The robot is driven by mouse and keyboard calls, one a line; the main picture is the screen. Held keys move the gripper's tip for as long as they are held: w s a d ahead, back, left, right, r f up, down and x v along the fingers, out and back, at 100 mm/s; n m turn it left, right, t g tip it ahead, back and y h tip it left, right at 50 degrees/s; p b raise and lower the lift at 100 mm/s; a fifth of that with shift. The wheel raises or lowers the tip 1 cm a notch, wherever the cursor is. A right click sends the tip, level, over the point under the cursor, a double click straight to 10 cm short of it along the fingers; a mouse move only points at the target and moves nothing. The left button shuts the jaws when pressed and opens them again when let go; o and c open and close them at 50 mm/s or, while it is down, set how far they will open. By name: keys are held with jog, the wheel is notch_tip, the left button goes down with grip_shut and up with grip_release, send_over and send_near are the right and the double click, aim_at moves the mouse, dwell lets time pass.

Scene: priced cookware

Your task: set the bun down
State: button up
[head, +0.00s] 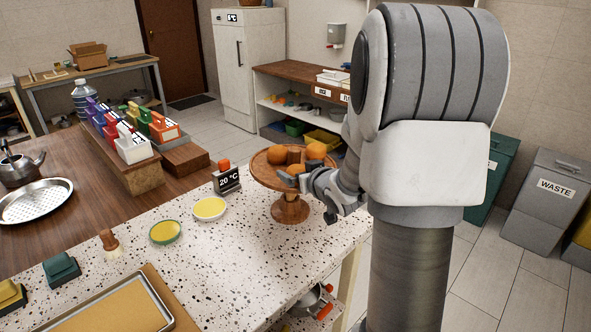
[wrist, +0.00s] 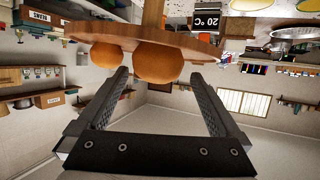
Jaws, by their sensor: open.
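A wooden pedestal stand (head: 290,209) is at the far end of the speckled counter. Three round orange-brown buns sit on its plate around a brown centre post (head: 294,155): one at the back left (head: 277,154), one at the right (head: 316,150), and a front bun (head: 297,169) partly hidden by my gripper (head: 287,178). The wrist view is upside down. There a bun (wrist: 158,62) rests on the plate (wrist: 205,47) between and just beyond my open fingertips (wrist: 159,76), with gaps at both sides. A second bun (wrist: 105,54) is left of it.
A "20 °C" sign (head: 228,180) stands left of the stand. Nearby are a yellow-filled dish (head: 210,208) and a green-rimmed dish (head: 165,232). A baking tray (head: 110,308) lies at the front. The counter's middle (head: 240,255) is clear.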

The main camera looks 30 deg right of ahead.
jog(key=v, duration=0.9)
jog(key=shift+p, duration=0.4)
